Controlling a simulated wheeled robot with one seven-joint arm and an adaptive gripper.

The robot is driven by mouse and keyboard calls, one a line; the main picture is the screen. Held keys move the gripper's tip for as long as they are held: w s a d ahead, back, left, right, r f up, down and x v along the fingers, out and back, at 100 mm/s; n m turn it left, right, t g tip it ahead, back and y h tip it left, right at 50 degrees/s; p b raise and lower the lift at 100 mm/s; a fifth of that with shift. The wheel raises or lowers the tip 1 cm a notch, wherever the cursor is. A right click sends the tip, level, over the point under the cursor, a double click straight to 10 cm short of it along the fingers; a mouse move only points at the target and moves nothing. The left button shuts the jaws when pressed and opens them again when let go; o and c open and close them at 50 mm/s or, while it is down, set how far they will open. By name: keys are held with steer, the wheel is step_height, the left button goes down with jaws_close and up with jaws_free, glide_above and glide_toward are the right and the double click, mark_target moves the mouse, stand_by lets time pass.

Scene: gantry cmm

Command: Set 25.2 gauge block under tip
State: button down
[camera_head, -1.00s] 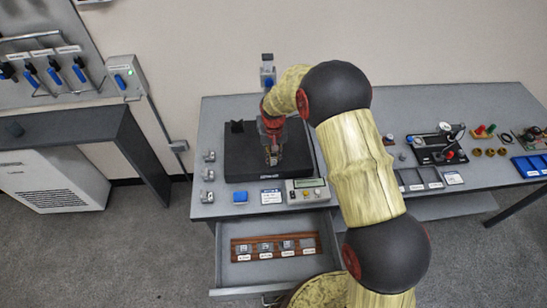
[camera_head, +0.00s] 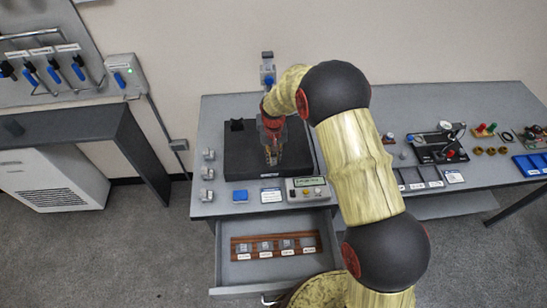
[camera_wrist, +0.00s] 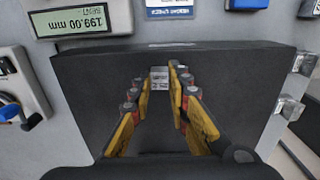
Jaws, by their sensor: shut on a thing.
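My gripper (camera_wrist: 164,76) is shut on a small silver gauge block (camera_wrist: 159,80) in the wrist view. The block sits between the fingertips, over the black plate (camera_wrist: 85,75). I cannot tell whether it touches the plate.
An open drawer (camera_head: 250,277) below holds a wooden rack (camera_head: 234,246) with labelled slots. A display box (camera_head: 306,190) stands at the plate's front right. Small grey fittings (camera_head: 208,173) line the left side.

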mark_target(274, 160)
steer(key=c, duration=1.6)
jaws_free()
steer(key=o, duration=0.4)
steer(key=shift+r+p, duration=1.85)
steer(key=shift+r, duration=1.7)
steer(key=shift+f, duration=0.1)
